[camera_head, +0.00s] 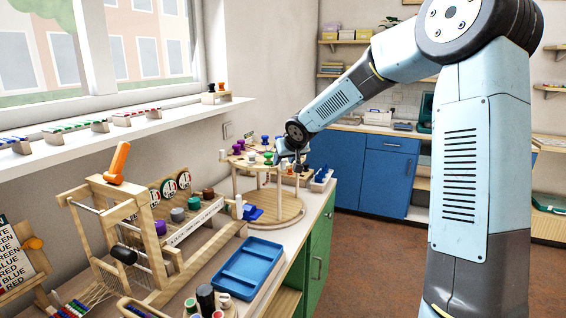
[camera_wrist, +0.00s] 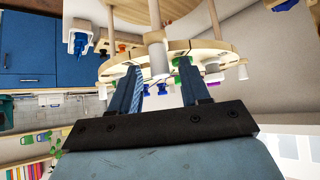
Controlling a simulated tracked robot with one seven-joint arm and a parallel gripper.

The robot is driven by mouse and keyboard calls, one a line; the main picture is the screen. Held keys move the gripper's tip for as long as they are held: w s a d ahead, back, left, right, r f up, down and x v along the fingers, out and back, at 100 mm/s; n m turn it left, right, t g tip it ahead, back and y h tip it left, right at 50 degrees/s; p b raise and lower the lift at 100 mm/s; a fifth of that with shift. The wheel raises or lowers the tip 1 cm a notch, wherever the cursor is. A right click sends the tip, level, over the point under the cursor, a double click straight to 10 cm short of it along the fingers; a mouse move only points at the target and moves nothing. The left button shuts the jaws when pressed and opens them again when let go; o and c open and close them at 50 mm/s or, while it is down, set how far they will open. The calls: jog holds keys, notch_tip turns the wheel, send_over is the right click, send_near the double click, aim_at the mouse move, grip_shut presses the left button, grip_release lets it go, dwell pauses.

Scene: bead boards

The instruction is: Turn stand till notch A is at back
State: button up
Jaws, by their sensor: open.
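The stand (camera_head: 262,222) is a round wooden stand with two discs joined by posts, on the wooden worktop against the wall. Its upper disc (camera_head: 238,164) carries several coloured pegs: green, purple, blue, red and white. My gripper (camera_head: 291,166) is at the right side of the upper disc, seen small and partly merged with the pegs. The wrist view appears upside down. There my gripper (camera_wrist: 159,70) has its two dark fingers apart, close to the edge of the stand's disc (camera_wrist: 207,46). I cannot tell whether they touch it. No notch letter is legible.
A blue tray (camera_head: 247,268) and a wooden frame with an orange handle (camera_head: 117,163) stand nearer on the worktop. A small rack with blue pieces (camera_head: 320,180) sits right of the stand. A window sill (camera_head: 60,152) runs behind. Blue cabinets (camera_head: 388,175) stand beyond open floor.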

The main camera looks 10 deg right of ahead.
jog(key=shift+x, duration=1)
jog(key=shift+c, duration=0.3)
grip_shut()
